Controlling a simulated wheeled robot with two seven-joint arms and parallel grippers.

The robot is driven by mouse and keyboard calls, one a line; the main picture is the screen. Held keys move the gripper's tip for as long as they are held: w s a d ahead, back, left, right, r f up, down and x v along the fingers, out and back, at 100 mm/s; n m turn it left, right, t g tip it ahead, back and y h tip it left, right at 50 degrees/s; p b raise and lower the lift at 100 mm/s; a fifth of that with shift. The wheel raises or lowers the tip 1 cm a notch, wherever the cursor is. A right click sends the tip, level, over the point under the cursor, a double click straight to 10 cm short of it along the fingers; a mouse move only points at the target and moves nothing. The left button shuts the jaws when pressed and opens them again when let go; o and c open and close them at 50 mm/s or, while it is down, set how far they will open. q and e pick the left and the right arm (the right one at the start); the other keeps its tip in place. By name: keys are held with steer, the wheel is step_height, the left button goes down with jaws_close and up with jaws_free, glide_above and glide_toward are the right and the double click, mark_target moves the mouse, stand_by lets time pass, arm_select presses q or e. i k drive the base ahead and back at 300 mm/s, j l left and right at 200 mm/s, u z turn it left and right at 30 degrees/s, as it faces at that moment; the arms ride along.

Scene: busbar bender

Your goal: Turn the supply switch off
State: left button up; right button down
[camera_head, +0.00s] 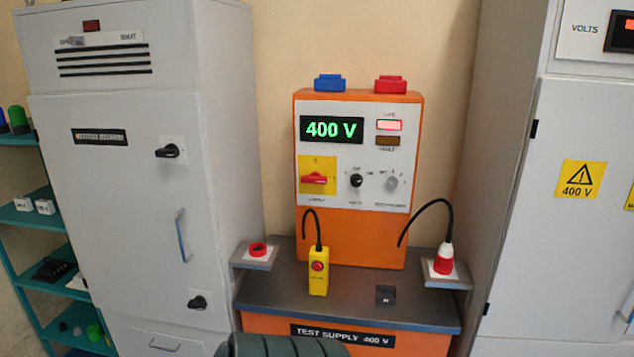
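The supply switch (315,179) is a red handle on a yellow plate, at the left of the orange test supply unit's (350,239) front panel. Its handle lies roughly horizontal, and the marks around it are too small to read. The green display (332,129) above it reads 400 V. A red lamp (388,125) at the upper right of the panel looks lit, and the amber one (387,141) below it looks dark. Neither of my grippers is in view, and nothing touches the switch.
A yellow pendant (318,272) with a red button stands on the grey bench top (350,302). A red-and-white plug (444,258) on a black cable sits on the right side shelf. Grey cabinets stand left (130,240) and right (555,240). A dark ribbed shape shows at the bottom edge.

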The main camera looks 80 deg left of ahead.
mark_target(315, 177)
steer(key=u, duration=2.55)
